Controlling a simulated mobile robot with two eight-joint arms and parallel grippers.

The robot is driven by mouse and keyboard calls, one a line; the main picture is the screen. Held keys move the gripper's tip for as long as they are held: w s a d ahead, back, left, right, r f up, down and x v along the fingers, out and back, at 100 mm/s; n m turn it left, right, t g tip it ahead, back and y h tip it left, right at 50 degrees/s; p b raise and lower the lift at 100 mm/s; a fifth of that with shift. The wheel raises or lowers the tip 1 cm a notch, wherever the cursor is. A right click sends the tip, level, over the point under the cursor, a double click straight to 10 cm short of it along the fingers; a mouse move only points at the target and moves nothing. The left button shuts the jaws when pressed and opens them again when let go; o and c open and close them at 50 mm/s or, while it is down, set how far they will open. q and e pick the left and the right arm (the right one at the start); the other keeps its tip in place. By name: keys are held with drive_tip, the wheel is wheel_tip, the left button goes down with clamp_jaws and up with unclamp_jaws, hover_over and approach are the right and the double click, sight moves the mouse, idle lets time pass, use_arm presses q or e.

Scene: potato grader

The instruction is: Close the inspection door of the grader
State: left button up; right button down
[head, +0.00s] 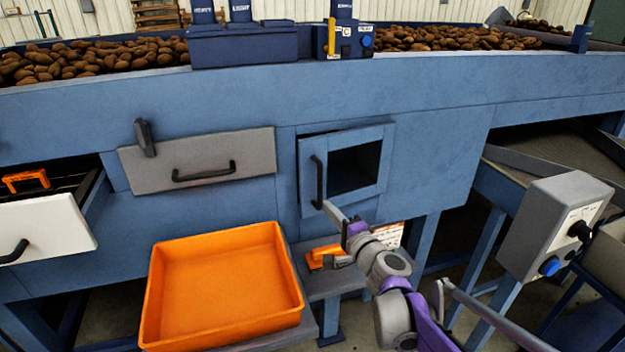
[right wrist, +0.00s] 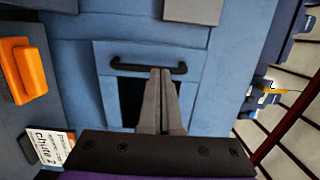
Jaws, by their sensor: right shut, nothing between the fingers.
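The inspection door (head: 345,139) is a blue framed panel with a dark window and a black handle (head: 318,183) on its left side. It stands slightly ajar, with a dark gap along its top and left edge. My right gripper (head: 333,211) is shut and empty, low in front of the door near the handle's bottom end. In the right wrist view the closed fingers (right wrist: 160,76) point at the door (right wrist: 193,90) and overlap its handle (right wrist: 128,67); I cannot tell whether they touch. My left gripper is not in view.
An orange tray (head: 153,290) stands in front on the left. A grey drawer (head: 245,151) is left of the door, and a white drawer (head: 50,225) at far left is pulled out. A grey control box (head: 552,215) stands at right. Potatoes (head: 450,38) lie on top.

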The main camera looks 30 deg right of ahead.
approach(302, 176)
drive_tip(key=w+p, duration=0.1)
drive_tip(key=w, duration=0.6)
drive_tip(key=shift+d, duration=0.15)
